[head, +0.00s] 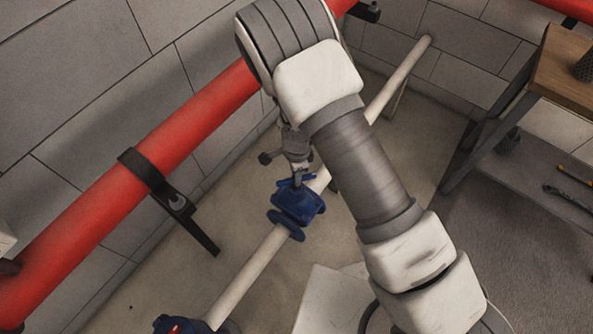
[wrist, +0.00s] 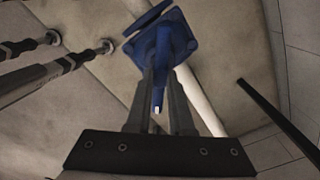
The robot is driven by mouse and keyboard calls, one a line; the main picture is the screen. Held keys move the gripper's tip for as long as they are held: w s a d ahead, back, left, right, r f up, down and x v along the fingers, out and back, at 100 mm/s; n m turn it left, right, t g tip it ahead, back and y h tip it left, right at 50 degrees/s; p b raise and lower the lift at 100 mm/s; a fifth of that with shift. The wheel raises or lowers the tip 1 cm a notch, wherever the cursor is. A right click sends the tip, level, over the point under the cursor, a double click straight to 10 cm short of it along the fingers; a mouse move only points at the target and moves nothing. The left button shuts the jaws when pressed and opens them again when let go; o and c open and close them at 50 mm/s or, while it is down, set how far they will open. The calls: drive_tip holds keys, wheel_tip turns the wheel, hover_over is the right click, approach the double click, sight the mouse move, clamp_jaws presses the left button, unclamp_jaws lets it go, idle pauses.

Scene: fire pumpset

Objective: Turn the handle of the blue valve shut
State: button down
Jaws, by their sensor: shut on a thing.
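The blue valve (head: 298,205) sits on a pale pipe (head: 246,270) that runs diagonally across the floor in the head view. In the wrist view the valve body (wrist: 176,35) is at top centre. Its blue handle (wrist: 159,85) runs down between my fingers and ends in a small white tip. My gripper (head: 297,176) reaches down to the valve from above; in the wrist view my gripper (wrist: 160,75) is shut on the handle, one finger on each side. In the head view the fingers hide part of the handle, so its angle to the pipe is unclear.
A thick red pipe (head: 165,150) with a black bracket (head: 165,190) runs along the wall on the left. Another blue fitting (head: 178,326) shows at the bottom edge. A workbench (head: 565,75) stands at right.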

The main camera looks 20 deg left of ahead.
drive_tip(key=m+p, duration=0.3)
drive_tip(key=m, duration=0.2)
drive_tip(key=shift+r+m, duration=0.1)
drive_tip(key=shift+m, duration=0.2)
drive_tip(key=shift+m+p, duration=0.95)
drive_tip(key=shift+m, duration=1.35)
drive_tip(key=c, duration=0.8)
unclamp_jaws()
wheel_tip(320, 180, up, 17)
drive_tip(key=p, duration=0.3)
drive_tip(key=shift+r, duration=0.2)
